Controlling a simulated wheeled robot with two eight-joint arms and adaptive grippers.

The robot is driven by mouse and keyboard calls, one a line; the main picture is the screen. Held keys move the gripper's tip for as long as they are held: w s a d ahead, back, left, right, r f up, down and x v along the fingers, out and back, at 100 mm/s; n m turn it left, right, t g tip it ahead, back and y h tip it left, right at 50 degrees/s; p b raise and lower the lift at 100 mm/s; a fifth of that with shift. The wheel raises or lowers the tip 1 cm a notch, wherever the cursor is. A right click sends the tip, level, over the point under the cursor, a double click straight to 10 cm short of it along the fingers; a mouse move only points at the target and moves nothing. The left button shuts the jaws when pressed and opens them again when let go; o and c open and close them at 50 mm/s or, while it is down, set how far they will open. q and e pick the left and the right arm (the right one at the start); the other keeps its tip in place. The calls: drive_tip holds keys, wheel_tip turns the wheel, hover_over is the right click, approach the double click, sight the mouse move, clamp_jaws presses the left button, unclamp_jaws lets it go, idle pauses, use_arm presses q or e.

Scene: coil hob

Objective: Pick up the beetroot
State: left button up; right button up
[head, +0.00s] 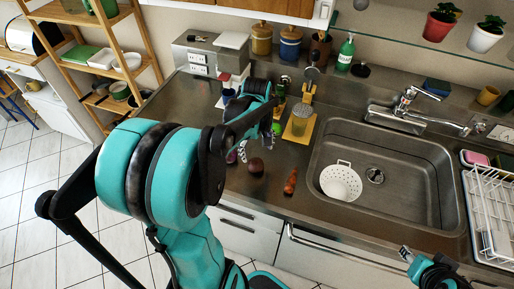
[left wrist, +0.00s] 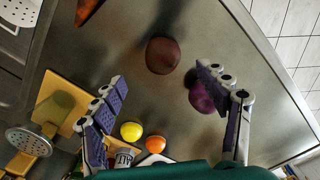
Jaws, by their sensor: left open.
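The beetroot (head: 256,167) appears to be the round dark red-brown thing on the steel counter; it also shows in the left wrist view (left wrist: 163,55). My left gripper (left wrist: 160,82) is open and empty, with its fingers apart. The beetroot lies beyond the fingertips, between their lines, and is not touched. A purple round thing (left wrist: 203,97) is partly hidden behind the right-hand finger.
An orange carrot-like thing (head: 291,182) lies right of the beetroot. A yellow ball (left wrist: 131,131) and an orange one (left wrist: 155,145) lie near the left finger. The sink (head: 410,190) holds a white colander (head: 341,182).

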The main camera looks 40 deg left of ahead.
sight(255, 161)
use_arm(q)
drive_tip(key=shift+a+f, duration=0.2)
drive_tip(key=shift+a, duration=0.05)
wheel_tip(255, 161, down, 8)
drive_tip(key=b, duration=0.3)
drive_tip(key=shift+s+d+r, duration=0.1)
drive_tip(key=shift+s+r, duration=0.05)
drive_tip(key=shift+r, duration=0.1)
drive_tip(key=shift+r, duration=0.1)
drive_tip(key=c, duration=1.3)
